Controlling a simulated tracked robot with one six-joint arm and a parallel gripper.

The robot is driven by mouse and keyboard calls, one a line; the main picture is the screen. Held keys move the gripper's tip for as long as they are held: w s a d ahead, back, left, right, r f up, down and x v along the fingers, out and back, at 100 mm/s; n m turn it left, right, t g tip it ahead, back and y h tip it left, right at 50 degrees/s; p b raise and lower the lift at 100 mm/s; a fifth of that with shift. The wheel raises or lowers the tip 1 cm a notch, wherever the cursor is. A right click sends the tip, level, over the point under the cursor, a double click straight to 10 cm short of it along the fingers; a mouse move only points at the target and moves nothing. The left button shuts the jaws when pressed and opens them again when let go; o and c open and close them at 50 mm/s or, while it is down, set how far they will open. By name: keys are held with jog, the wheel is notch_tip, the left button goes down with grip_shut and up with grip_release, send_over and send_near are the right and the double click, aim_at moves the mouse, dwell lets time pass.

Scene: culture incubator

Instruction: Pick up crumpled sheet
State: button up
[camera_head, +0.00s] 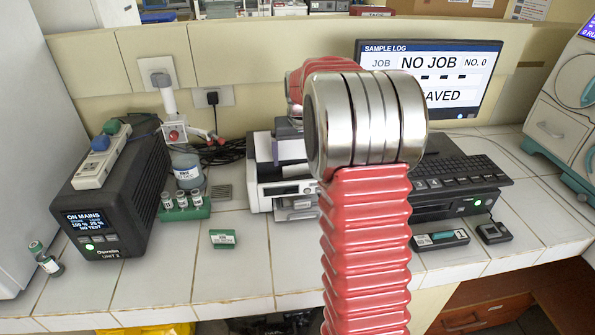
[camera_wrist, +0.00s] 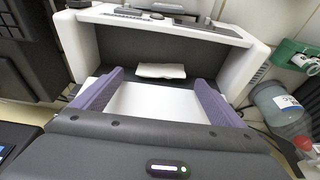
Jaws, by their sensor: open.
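In the wrist view a small white sheet with uneven edges, which looks like the crumpled sheet (camera_wrist: 160,70), lies in the dark opening of a white and grey printer (camera_wrist: 80,35). My gripper (camera_wrist: 158,80) is open, with one purple finger on each side. Its fingertips reach into the opening, and the small sheet shows beyond and between them, apart from both. A larger flat white surface (camera_wrist: 155,103) lies nearer, between the fingers.
A blue-labelled bottle (camera_wrist: 275,105) and a green holder (camera_wrist: 300,55) stand beside the printer in the wrist view. In the head view, a black power unit (camera_head: 125,200) stands left, and a keyboard (camera_head: 460,170) right.

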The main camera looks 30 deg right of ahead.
aim_at(297, 165)
jog(key=x, duration=0.4)
jog(key=shift+a+f, duration=0.1)
jog(key=shift+c, duration=0.3)
jog(key=c, duration=1)
